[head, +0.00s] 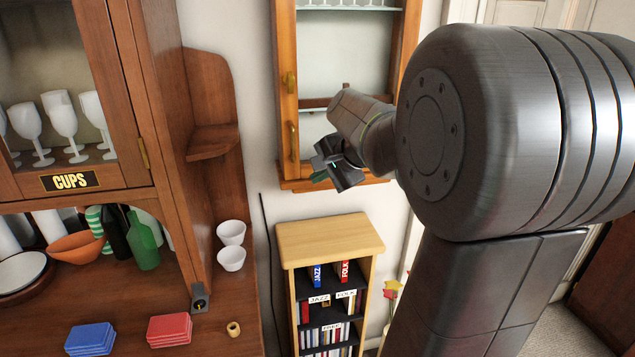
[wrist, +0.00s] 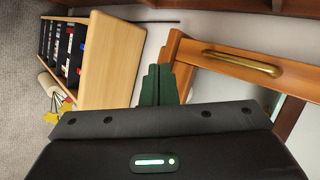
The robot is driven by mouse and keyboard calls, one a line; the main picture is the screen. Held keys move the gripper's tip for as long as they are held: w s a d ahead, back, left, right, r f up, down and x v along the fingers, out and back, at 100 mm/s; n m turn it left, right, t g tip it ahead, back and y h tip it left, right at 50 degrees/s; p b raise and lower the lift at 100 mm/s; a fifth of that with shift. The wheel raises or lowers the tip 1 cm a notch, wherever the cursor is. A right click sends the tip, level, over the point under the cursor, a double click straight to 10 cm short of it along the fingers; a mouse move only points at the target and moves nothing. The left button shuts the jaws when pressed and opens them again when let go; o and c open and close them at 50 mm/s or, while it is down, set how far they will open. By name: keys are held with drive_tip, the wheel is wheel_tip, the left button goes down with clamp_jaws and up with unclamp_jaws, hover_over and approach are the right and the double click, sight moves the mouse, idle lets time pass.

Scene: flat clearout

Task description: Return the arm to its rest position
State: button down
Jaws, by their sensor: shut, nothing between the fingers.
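My arm reaches from the right side of the head view, and its large grey joint fills much of that side. My gripper (head: 322,177) is at the arm's far end, in front of the lower part of the wall cabinet (head: 287,110) and above the small shelf. In the wrist view my gripper's dark green fingers (wrist: 158,86) are together with nothing between them. The cabinet's wooden frame and brass handle (wrist: 242,63) show just beyond the fingers in the wrist view.
A small wooden shelf (head: 330,235) with sorted records stands below my gripper. The dresser at left holds white goblets (head: 62,121), a green bottle (head: 143,240), an orange bowl (head: 76,247), white cups (head: 231,258), blue coasters (head: 90,338) and red coasters (head: 169,329). Flowers (head: 391,289) stand beside the shelf.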

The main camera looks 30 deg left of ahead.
drive_tip(key=s+d+r, duration=0.2)
drive_tip(key=r, duration=0.1)
drive_tip(key=shift+s+d+r, duration=0.1)
drive_tip(key=shift+s, duration=0.3)
